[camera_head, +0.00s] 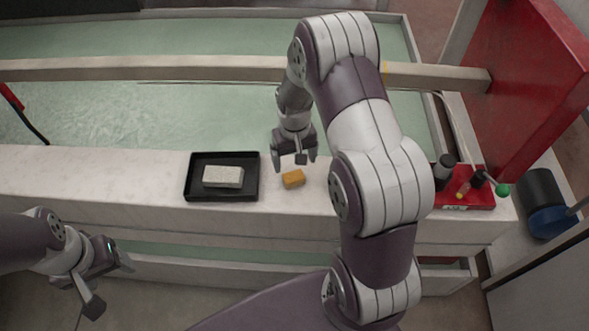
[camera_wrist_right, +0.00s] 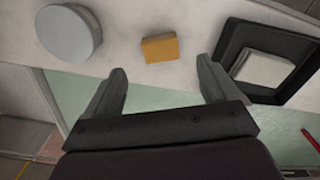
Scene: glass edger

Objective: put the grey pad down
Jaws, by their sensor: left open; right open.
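The grey pad (camera_head: 222,176) lies flat in a black tray (camera_head: 250,193) on the pale ledge. It also shows in the right wrist view (camera_wrist_right: 264,68), inside the tray (camera_wrist_right: 228,50) at the upper right. My right gripper (camera_head: 295,163) is open and empty, to the right of the tray and close to an orange block (camera_head: 293,179). In the right wrist view the orange block (camera_wrist_right: 160,48) shows beyond the gap between my open fingers (camera_wrist_right: 163,78). My left gripper (camera_head: 112,285) is open and empty, low at the left, in front of the ledge.
A grey round object (camera_wrist_right: 69,32) stands beside the orange block in the right wrist view; my right arm seems to hide it in the head view. The ledge left of the black tray (camera_head: 90,172) is clear.

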